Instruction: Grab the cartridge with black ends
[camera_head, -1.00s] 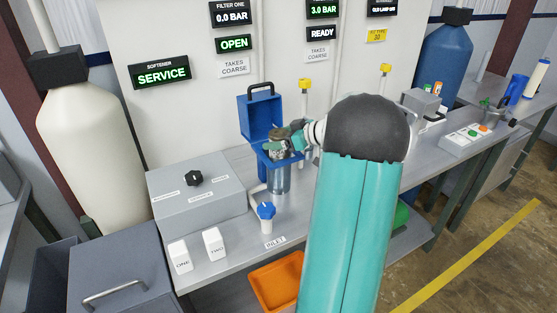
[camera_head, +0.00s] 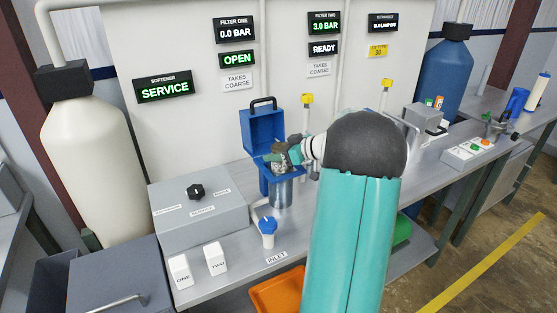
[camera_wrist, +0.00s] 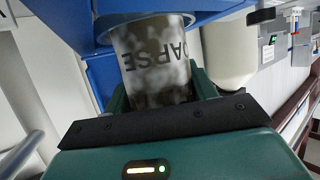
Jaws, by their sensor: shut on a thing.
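My gripper (camera_wrist: 160,92) is shut on a pale cylindrical cartridge (camera_wrist: 150,52) with brownish-grey blotches and dark lettering that seems to read COARSE. The cartridge's far end sits within a round blue rim (camera_wrist: 104,22) in the wrist view. Its end colours are hidden, so I cannot tell whether they are black. In the head view, my gripper (camera_head: 283,153) is at the mouth of the open blue filter housing (camera_head: 262,130), above its clear bowl (camera_head: 281,192).
A grey valve box (camera_head: 198,220) stands left of the housing. A blue-handled inlet valve (camera_head: 267,228) is in front. Yellow-handled valves (camera_head: 307,99) rise behind. A blue cylinder (camera_head: 517,101) and a pale cylinder (camera_head: 537,92) stand on the far right table. Panels read FILTER ONE, 0.0 BAR, OPEN.

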